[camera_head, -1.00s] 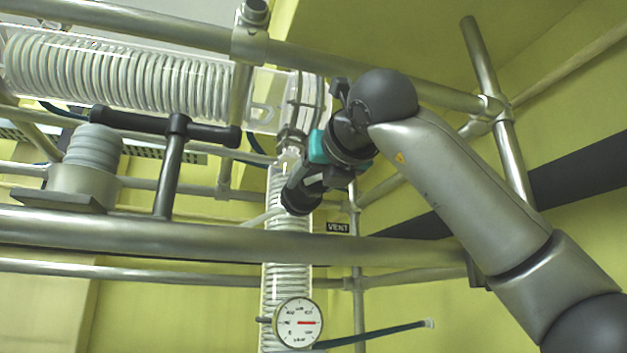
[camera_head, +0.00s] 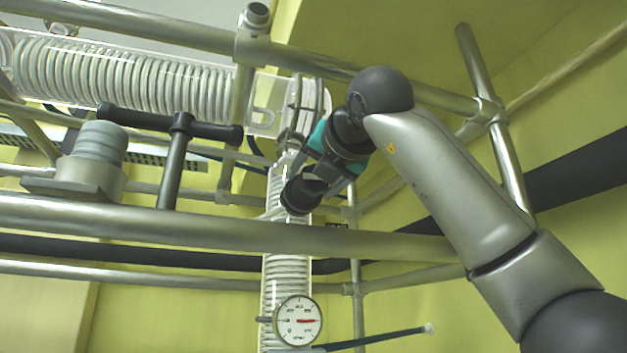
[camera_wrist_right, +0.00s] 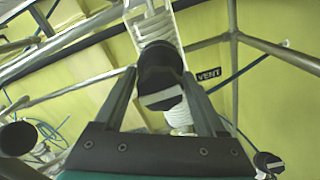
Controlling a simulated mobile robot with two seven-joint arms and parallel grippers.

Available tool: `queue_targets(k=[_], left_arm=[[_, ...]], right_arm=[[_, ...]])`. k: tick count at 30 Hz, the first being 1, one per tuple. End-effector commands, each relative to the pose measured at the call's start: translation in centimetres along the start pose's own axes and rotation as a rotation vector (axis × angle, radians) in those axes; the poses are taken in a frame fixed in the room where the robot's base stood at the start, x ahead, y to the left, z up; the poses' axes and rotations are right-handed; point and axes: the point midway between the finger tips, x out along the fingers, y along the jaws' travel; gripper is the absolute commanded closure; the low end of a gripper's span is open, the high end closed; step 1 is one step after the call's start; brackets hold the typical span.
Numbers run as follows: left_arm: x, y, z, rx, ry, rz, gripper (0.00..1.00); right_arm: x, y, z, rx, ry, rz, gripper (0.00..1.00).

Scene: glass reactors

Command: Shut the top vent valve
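The vent valve's round black knob (camera_wrist_right: 160,72), with a pale bar across its face, sits on the clear coiled column beside the VENT label (camera_wrist_right: 207,74). In the head view the black knob (camera_head: 298,196) is at the lower end of my right gripper (camera_head: 310,180). In the right wrist view my right gripper's fingers (camera_wrist_right: 160,80) stand on both sides of the knob, their tips close against it. I cannot tell whether they press on it. My left gripper is not in view.
A thick metal rail (camera_head: 230,228) crosses in front, below the knob. An upper rail (camera_head: 330,66) runs behind my right arm. A pressure gauge (camera_head: 297,320) hangs below. A black T-handle (camera_head: 180,125) stands at left. A horizontal coiled condenser (camera_head: 120,75) lies behind it.

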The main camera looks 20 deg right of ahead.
Motion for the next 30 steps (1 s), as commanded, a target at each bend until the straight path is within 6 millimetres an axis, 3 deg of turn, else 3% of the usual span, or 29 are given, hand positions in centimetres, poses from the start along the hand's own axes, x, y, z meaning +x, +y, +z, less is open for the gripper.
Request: queue_targets(k=[5,12,16,30], left_arm=[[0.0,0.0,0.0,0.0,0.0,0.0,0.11],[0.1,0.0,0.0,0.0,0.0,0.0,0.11],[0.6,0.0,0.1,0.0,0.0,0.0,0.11],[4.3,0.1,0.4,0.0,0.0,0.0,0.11]], right_arm=[[0.0,0.0,0.0,-0.001,0.0,0.0,0.08],[-0.1,0.0,-0.1,-0.001,0.001,0.0,0.08],[-1.1,-0.1,-0.1,-0.001,-0.001,0.001,0.08],[-11.5,-0.1,-0.2,-0.001,-0.003,0.002,0.08]])
